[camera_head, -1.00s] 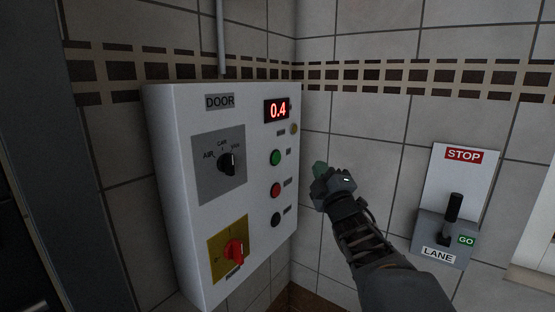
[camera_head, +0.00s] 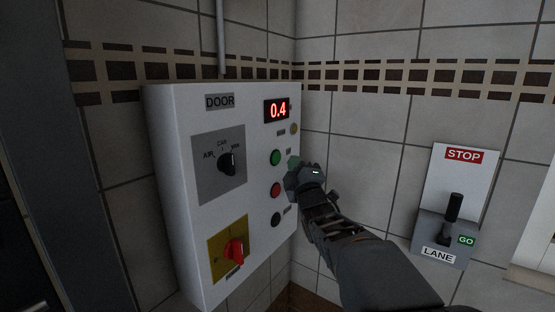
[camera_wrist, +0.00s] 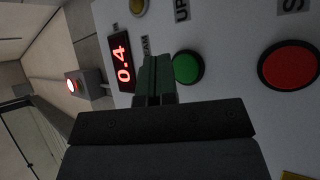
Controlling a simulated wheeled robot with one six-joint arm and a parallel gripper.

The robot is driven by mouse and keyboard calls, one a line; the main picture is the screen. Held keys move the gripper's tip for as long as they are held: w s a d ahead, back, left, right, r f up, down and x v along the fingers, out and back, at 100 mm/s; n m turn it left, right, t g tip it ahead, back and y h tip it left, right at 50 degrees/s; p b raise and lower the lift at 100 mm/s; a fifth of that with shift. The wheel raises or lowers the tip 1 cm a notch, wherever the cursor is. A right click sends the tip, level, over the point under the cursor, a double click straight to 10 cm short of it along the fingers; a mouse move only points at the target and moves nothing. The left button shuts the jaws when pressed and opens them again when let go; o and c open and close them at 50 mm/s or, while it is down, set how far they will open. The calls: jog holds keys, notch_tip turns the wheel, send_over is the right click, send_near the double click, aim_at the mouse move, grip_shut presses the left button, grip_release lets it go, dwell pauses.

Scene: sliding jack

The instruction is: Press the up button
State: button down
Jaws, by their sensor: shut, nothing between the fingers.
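The up button is the green button (camera_head: 275,158) on the front of the white control box (camera_head: 190,110). It also shows in the wrist view (camera_wrist: 188,67), near a label reading "UP". My gripper (camera_head: 294,163) is shut and empty, just right of the green button in the head view. In the wrist view its greenish fingertips (camera_wrist: 155,70) lie just left of the button and appear apart from it. The gap in depth is hard to judge.
A red button (camera_head: 276,190) and a black button (camera_head: 275,219) sit below the green one. A display (camera_head: 277,110) reads 0.4. The box also has a black selector (camera_head: 227,163) and a red switch (camera_head: 234,252). A LANE lever box (camera_head: 448,220) is at right.

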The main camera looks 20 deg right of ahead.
aim_at(276, 158)
jog(key=shift+w+a, duration=0.4)
jog(key=shift+w, duration=0.25)
dwell(1.8)
jog(key=shift+w+a, duration=0.25)
jog(key=shift+w, duration=0.15)
